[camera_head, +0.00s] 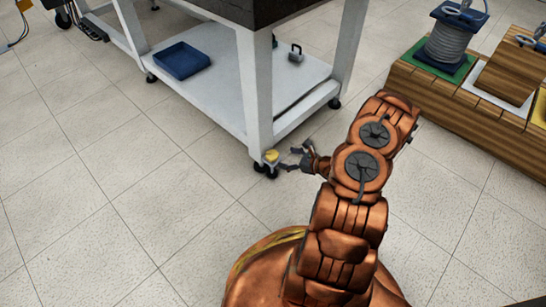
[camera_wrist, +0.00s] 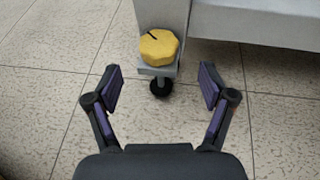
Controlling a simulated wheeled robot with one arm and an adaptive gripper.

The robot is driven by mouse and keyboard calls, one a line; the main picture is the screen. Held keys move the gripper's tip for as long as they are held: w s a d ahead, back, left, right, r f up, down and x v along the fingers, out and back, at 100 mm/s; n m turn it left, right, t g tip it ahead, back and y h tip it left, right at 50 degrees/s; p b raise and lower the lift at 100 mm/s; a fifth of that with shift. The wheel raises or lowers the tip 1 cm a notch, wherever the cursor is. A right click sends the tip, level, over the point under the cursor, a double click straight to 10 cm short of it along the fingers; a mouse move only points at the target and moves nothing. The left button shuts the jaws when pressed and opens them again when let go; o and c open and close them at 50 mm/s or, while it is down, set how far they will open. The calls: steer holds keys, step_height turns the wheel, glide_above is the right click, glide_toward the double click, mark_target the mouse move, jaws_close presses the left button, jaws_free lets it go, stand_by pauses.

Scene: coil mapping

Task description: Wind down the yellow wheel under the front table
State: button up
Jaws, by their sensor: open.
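The yellow wheel (camera_wrist: 160,47) is a small knob with a dark mark on its top, on a bracket at the foot of the table leg. In the head view the yellow wheel (camera_head: 271,156) sits low on the near corner leg of the white-framed table (camera_head: 258,90). My gripper (camera_wrist: 160,88) is open and empty, its two fingers spread left and right, with the wheel ahead of it between them and not touched. In the head view my gripper (camera_head: 292,159) is low, just right of the wheel.
A black caster (camera_wrist: 160,88) stands under the wheel. The table's lower shelf (camera_head: 215,95) holds a blue tray (camera_head: 182,60) and a small metal object (camera_head: 296,53). A wooden bench (camera_head: 460,110) with a cable spool (camera_head: 452,40) stands at right. The tiled floor at left is clear.

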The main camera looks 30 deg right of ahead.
mark_target(275, 155)
steer(key=b+x, duration=0.3)
steer(key=x, duration=0.4)
steer(key=shift+w+a, duration=0.25)
steer(key=c, duration=1.2)
steer(key=shift+o, duration=0.2)
steer(key=shift+w+d+r+m+t+h+p, duration=0.1)
steer(key=shift+w+r+m+t+h+p, duration=0.25)
steer(key=shift+p, duration=0.55)
steer(key=shift+s+d+f+m+h+p, duration=0.15)
steer(key=shift+s+m+h+p, duration=0.05)
steer(key=shift+m+h+p, duration=0.4)
steer(key=shift+s+f+m+h, duration=0.3)
steer(key=shift+m+h, duration=0.35)
steer(key=shift+h, duration=0.2)
